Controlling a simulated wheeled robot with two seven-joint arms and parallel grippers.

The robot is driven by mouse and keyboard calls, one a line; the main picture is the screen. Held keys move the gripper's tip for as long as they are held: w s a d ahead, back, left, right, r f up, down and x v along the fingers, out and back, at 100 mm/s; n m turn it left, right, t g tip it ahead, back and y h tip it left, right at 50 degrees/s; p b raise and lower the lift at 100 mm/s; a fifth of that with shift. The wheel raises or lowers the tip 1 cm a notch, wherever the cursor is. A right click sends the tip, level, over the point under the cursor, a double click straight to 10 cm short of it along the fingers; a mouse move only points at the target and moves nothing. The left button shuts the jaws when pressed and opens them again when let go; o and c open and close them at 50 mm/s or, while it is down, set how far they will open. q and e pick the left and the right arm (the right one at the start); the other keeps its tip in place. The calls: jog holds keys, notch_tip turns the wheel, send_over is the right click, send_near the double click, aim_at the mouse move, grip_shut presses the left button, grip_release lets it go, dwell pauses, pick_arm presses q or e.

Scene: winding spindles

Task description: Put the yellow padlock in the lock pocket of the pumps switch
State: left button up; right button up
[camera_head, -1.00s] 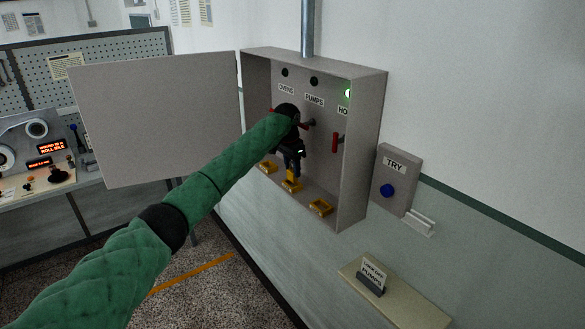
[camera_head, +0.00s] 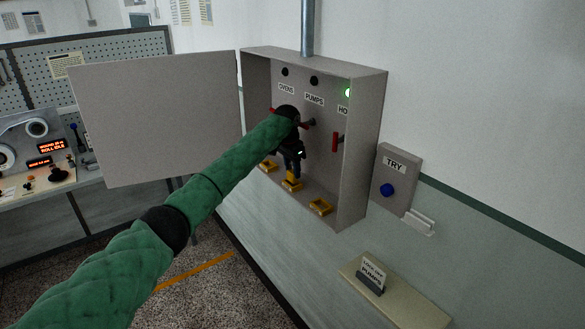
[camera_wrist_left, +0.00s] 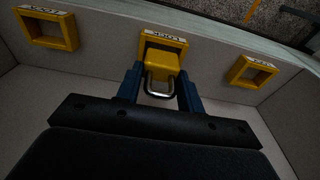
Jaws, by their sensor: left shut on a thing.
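My left gripper (camera_head: 292,171) is inside the open grey switch box, low down beneath the PUMPS label (camera_head: 314,100). Its blue fingers (camera_wrist_left: 130,86) are shut on the yellow padlock (camera_wrist_left: 162,66), one on each side of the metal shackle. The padlock body is at the mouth of the middle yellow pocket (camera_wrist_left: 181,44), and its lower end overlaps the pocket opening. I cannot tell how deep it sits. In the head view the padlock is mostly hidden by the fingers, just above the middle pocket (camera_head: 291,186). My right gripper is not in view.
Other yellow pockets stand left (camera_head: 267,167) and right (camera_head: 320,207) along the box floor. Red switch handles (camera_head: 335,142) stick out above. The box door (camera_head: 157,120) hangs open at the left. A TRY button box (camera_head: 396,180) and a shelf with a tag (camera_head: 372,276) are at right.

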aim_at(291, 164)
pick_arm(q)
jog(key=shift+f, duration=1.25)
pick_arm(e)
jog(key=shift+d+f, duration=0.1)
pick_arm(q)
jog(key=o, duration=1.1)
jog(key=shift+r+b, duration=0.4)
jog(key=shift+b, duration=0.15)
jog(key=r+b, duration=0.2)
jog(key=r, duration=0.2)
jog(key=shift+s+a+r+b, duration=0.15)
jog(key=shift+a+r+b, duration=0.15)
jog(key=shift+r+b, duration=0.1)
jog(key=shift+s+r+b, duration=0.1)
jog(key=shift+r+b, duration=0.2)
jog(key=shift+r, duration=0.45)
jog(key=shift+a+r, duration=0.1)
jog(key=shift+r, duration=0.25)
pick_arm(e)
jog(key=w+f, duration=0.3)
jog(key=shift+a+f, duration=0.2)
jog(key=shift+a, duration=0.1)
